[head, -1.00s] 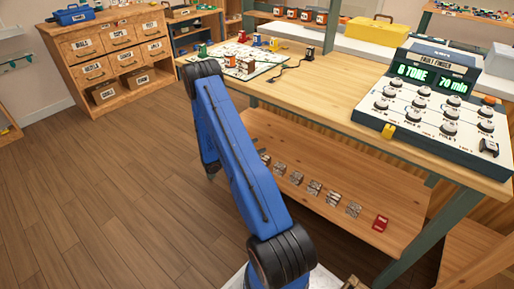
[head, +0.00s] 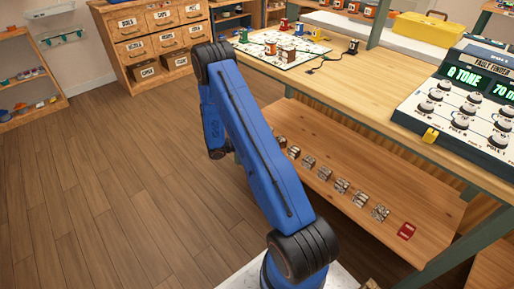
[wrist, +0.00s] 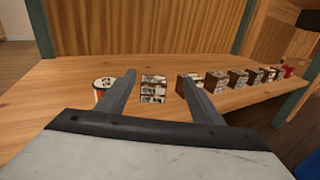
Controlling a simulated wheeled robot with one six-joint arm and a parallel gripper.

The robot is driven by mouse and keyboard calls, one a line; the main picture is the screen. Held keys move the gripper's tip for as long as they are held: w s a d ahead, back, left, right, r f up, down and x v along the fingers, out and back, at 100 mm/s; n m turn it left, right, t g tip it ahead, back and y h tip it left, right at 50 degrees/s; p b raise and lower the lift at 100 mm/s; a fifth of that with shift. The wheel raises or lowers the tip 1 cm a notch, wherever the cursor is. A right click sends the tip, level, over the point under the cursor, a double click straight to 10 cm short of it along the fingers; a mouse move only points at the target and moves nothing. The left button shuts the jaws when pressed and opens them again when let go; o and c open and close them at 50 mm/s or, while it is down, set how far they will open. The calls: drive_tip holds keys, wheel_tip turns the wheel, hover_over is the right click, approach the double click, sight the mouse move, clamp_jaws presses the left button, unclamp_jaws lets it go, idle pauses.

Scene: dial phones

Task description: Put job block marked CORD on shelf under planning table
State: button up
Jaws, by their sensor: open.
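The shelf (head: 330,150) under the planning table (head: 375,85) holds a row of small brown-and-white blocks (head: 340,185) and a red one (head: 406,231) at the right end. My gripper (wrist: 158,76) is open in the wrist view, low over the shelf (wrist: 60,83). A brown-and-white block (wrist: 153,89) shows between its fingers, further back. An orange-and-white, round-topped piece (wrist: 103,87) stands just left of the left finger, partly covered by it. I cannot read CORD on any piece. In the head view my blue arm hides the gripper.
On the table top lie a white board (head: 285,48) with coloured pieces and a fault finder console (head: 460,105). A green table leg (wrist: 39,28) stands left in the wrist view. Open floor (head: 110,180) lies left of the table. A drawer cabinet (head: 150,35) stands behind.

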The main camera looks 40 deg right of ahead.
drive_tip(key=s+a+r+m+y, duration=0.3)
drive_tip(key=s+a+r, duration=0.1)
drive_tip(key=r, duration=0.4)
drive_tip(key=s+a+r+m+y, duration=0.2)
drive_tip(key=s+a+r, duration=0.2)
drive_tip(key=r, duration=0.4)
drive_tip(key=s+a+r+m+y, duration=0.3)
drive_tip(key=s+r, duration=0.1)
drive_tip(key=r, duration=0.4)
drive_tip(key=s+a+r+m+t+y, duration=0.2)
drive_tip(key=s+a+r+t+y, duration=0.2)
drive_tip(key=s+a, duration=0.6)
drive_tip(key=s+a+r+m+t+y, duration=0.3)
drive_tip(key=s+a+r+t, duration=0.3)
drive_tip(key=a, duration=0.5)
drive_tip(key=s+r+y, duration=0.1)
drive_tip(key=s+r, duration=0.1)
drive_tip(key=s, duration=0.1)
drive_tip(key=shift+s+a+r+t+y, duration=0.2)
drive_tip(key=shift+s+a+t+y, duration=0.1)
drive_tip(key=shift+s+a+t, duration=0.1)
